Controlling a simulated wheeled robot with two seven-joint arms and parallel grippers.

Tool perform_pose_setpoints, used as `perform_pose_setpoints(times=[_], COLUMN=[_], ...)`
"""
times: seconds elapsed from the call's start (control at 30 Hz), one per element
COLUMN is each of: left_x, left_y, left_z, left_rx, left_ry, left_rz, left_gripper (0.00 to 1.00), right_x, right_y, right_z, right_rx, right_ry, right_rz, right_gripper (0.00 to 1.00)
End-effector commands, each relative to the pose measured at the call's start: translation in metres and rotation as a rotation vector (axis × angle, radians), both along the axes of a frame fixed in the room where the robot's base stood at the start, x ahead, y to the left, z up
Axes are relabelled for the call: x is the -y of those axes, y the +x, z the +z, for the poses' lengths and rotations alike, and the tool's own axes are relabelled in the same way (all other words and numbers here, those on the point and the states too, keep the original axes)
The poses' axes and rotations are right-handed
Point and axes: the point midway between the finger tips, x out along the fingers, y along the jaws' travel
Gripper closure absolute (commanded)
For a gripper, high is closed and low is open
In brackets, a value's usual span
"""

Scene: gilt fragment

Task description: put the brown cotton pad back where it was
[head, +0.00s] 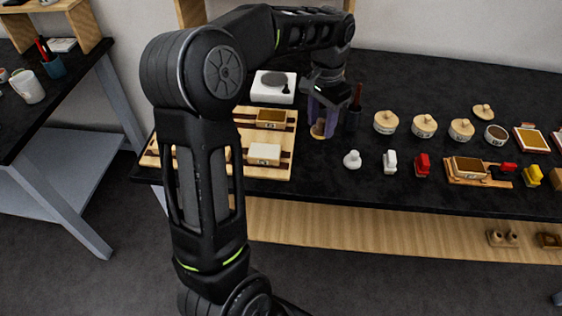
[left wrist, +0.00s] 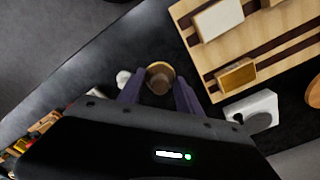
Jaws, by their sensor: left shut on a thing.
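The brown cotton pad (head: 319,128) is a small round brown piece with a tan edge, upright in the head view. My left gripper (head: 325,110) has purple fingers and is shut on it, at the back half of the black table. In the left wrist view the pad (left wrist: 160,77) sits between the two fingertips of my left gripper (left wrist: 160,88). The fingers hide part of it, and I cannot tell whether it touches the table. My right gripper is not in view.
A wooden tray (head: 285,168) with small blocks lies to the left, with a white scale (head: 273,88) behind it. A white knobbed piece (head: 352,160) stands in front; lidded jars (head: 424,126) stand farther right.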

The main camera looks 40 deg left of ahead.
Motion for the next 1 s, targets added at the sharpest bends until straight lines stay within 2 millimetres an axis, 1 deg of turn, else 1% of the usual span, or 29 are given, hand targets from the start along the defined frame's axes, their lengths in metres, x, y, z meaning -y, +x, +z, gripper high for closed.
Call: perform_pose_setpoints(times=[0.37,0.43,0.53,0.7,0.8,0.9,1.0], left_x=[0.0,0.0,0.0,0.0,0.0,0.0,0.0], left_y=[-0.002,-0.002,-0.002,-0.003,-0.002,-0.002,-0.002], left_z=[0.0,-0.003,-0.013,-0.044,-0.058,-0.063,-0.063], left_rx=[-0.009,-0.009,-0.012,-0.014,-0.011,-0.009,-0.008], left_ry=[-0.002,-0.002,-0.001,-0.002,-0.002,-0.002,-0.001], left_rz=[-0.021,-0.021,-0.02,-0.021,-0.021,-0.02,-0.02], left_gripper=[0.91,0.91,0.91,0.91,0.91,0.91,0.91], right_x=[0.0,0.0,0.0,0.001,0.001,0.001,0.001], right_y=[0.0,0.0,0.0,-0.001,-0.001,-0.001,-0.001], right_z=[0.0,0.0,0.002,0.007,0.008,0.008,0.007], right_rx=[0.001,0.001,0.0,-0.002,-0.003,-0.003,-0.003], right_ry=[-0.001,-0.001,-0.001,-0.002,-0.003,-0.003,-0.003], right_rz=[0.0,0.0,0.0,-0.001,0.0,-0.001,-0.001], right_gripper=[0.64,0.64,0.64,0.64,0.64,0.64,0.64])
